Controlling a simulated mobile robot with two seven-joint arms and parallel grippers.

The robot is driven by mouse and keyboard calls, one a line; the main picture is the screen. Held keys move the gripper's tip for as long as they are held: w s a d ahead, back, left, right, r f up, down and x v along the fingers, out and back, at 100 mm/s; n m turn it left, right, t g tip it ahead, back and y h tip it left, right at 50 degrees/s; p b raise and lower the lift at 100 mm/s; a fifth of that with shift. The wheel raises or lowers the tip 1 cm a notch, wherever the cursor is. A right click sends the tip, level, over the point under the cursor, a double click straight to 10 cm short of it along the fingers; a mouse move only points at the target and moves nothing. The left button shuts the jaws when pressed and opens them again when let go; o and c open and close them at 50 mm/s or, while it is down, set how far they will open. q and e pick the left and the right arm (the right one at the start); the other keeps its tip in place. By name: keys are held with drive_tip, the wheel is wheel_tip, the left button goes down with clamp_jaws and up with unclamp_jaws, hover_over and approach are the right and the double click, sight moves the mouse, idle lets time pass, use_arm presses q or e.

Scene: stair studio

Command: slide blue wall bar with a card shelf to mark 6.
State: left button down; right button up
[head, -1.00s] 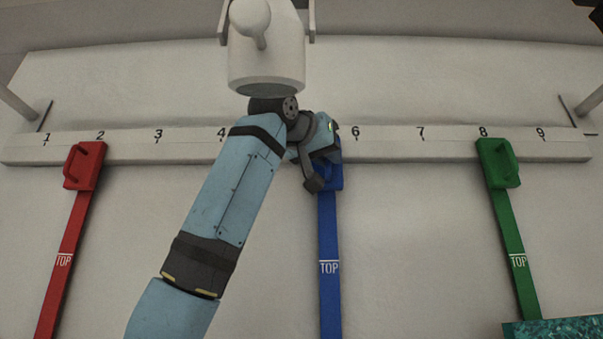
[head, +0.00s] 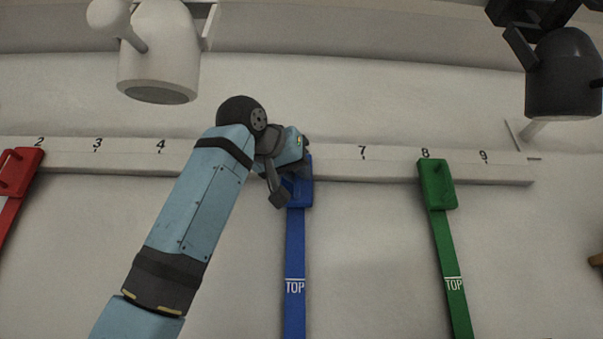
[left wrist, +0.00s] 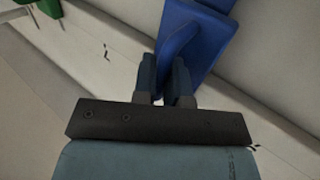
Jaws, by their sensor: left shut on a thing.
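The blue wall bar (head: 295,250) hangs from the white numbered rail (head: 400,169), with a white TOP label on its strip. Its lower end runs out of the picture, and no card shelf shows. My left gripper (head: 291,180) is at the bar's head, partly covering it. In the left wrist view my left gripper (left wrist: 165,72) is shut on the handle of the blue bar (left wrist: 205,45). The head sits between marks 4 and 7, about where 6 falls; marks 5 and 6 are hidden behind my arm and gripper. My right gripper is out of view.
A green bar (head: 437,185) hangs at mark 8 and a red bar (head: 20,170) near mark 2, cut by the left edge. A white lamp (head: 160,60) and a black lamp (head: 563,75) are above. The rail is clear between blue and green.

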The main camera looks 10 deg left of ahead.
use_arm(q)
drive_tip(key=shift+r, duration=0.1)
drive_tip(key=c, duration=1.5)
unclamp_jaws()
drive_tip(key=shift+o, duration=0.2)
drive_tip(key=shift+a, duration=0.15)
drive_tip(key=shift+s, duration=0.1)
drive_tip(key=b+v, duration=0.3)
drive_tip(key=v, duration=0.4)
drive_tip(key=shift+s, duration=0.25)
drive_tip(key=shift+w, duration=0.1)
